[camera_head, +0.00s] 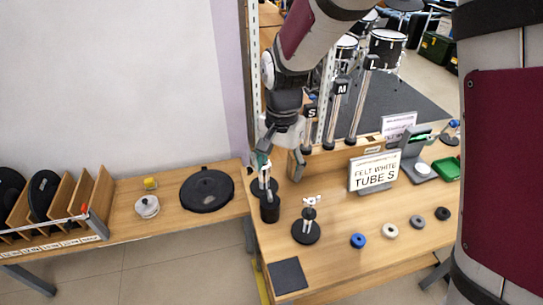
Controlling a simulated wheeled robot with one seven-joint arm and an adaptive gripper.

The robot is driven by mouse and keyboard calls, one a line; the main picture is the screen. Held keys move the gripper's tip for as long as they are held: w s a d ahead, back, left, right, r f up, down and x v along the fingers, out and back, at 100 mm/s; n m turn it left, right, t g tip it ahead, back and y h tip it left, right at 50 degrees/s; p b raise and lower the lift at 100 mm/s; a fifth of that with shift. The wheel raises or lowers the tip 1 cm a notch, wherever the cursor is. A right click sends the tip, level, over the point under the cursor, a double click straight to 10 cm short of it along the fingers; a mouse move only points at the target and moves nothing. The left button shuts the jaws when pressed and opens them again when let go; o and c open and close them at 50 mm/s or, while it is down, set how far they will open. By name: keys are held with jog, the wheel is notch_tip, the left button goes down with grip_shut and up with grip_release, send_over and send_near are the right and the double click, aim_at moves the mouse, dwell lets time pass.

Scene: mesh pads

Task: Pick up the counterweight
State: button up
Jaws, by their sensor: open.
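No item in the head view is marked as the counterweight, and I cannot tell for sure which one it is. A dark cylinder (270,210) stands near the left edge of the right-hand bench (335,270), below my gripper. A small stand with a round black base (306,232) is to its right. My gripper (281,172) points down over the left part of this bench, open, above and behind the dark cylinder. The fingers overlap a wooden block and another black-based stand, so their exact gap from these is hard to tell.
Blue (358,240), white (390,231), grey (417,222) and black (443,213) rings lie along the bench. A sign (374,172) reads "FELT WHITE TUBE S". Tubes marked S, M and L stand behind. A black disc (207,190) lies on the left bench.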

aim_at(270, 208)
jog(key=f, duration=0.1)
jog(key=a+f, duration=0.1)
jog(key=f, duration=0.1)
jog(key=shift+w+a+f, duration=0.3)
jog(key=shift+a+f, duration=0.1)
notch_tip(270, 208, down, 8)
jog(key=shift+r, duration=0.25)
jog(key=shift+s+a+f, duration=0.1)
jog(key=shift+s+f, duration=0.05)
jog(key=shift+f, duration=0.8)
jog(key=shift+s+a+f, duration=0.1)
jog(key=shift+s+f, duration=0.1)
jog(key=shift+f, duration=0.7)
jog(key=shift+s+f, duration=0.15)
jog(key=shift+f, duration=0.8)
jog(key=shift+w+r, duration=0.1)
grip_shut()
